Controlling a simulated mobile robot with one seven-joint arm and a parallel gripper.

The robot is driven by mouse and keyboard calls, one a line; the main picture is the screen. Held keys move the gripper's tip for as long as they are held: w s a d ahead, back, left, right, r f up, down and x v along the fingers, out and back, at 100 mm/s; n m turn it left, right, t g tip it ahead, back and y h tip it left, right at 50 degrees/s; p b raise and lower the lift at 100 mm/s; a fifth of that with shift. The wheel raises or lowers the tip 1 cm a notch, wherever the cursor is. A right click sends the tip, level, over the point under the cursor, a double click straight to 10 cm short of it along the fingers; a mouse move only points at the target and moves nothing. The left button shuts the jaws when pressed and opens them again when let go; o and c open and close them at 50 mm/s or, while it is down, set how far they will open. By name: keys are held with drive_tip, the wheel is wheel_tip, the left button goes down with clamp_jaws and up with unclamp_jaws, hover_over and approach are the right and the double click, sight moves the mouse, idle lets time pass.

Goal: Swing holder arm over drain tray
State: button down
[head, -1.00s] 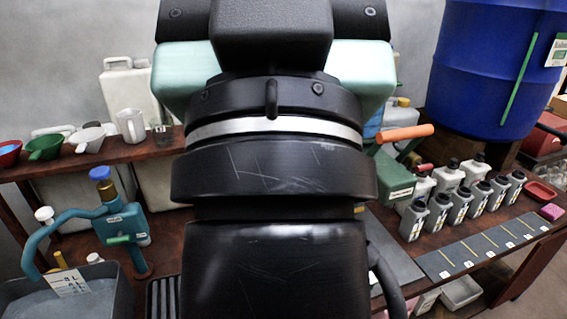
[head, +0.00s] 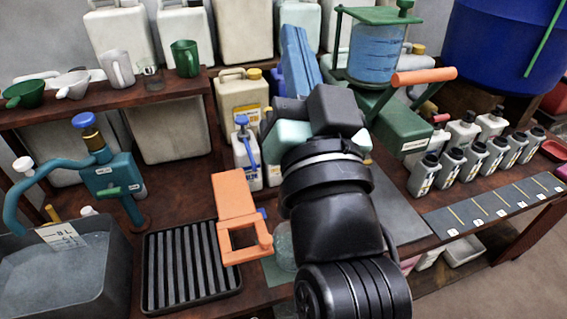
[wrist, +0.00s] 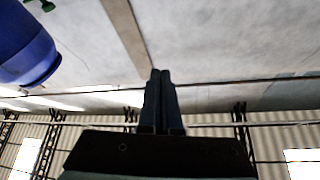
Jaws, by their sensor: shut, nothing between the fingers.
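The orange holder arm (head: 233,190) shows in the head view left of my arm. Its front end is an open frame, beside the right edge of the black slatted drain tray (head: 190,265). Whether the frame overlaps the tray's edge or stands just right of it is hard to tell. A clear vessel (head: 284,247) stands right of the frame, partly behind my arm. My gripper (head: 291,32) is up and behind the holder arm, its blue fingers together and pointing upward. In the wrist view my gripper (wrist: 160,72) is shut and empty, facing wall and ceiling.
A teal pump (head: 118,180) and a grey basin (head: 75,265) stand left of the tray. Right are a green stand with an orange lever (head: 424,76) and several small grey bottles (head: 450,165). Jugs stand behind. A blue drum (head: 500,50) stands back right.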

wheel_tip(320, 180, down, 21)
drive_tip(key=w+d+m+g+y+b, duration=0.1)
drive_tip(key=d+m+g+b, duration=0.1)
drive_tip(key=m+g+b, duration=0.2)
drive_tip(key=s+d+f+m+b, duration=0.1)
drive_tip(key=s+f+m+b, duration=0.1)
drive_tip(key=f, duration=0.8)
drive_tip(key=s+d+f+m+g+b, duration=0.1)
drive_tip(key=s+f+m, duration=0.4)
drive_tip(key=f, duration=0.5)
drive_tip(key=shift+s+d+f+m+y+b, duration=0.15)
drive_tip(key=shift+d+f+m+y+b, duration=0.2)
drive_tip(key=shift+d+m, duration=0.45)
drive_tip(key=w+a+p, duration=0.2)
drive_tip(key=w+a, duration=0.5)
drive_tip(key=w, duration=0.2)
drive_tip(key=shift+w, duration=0.25)
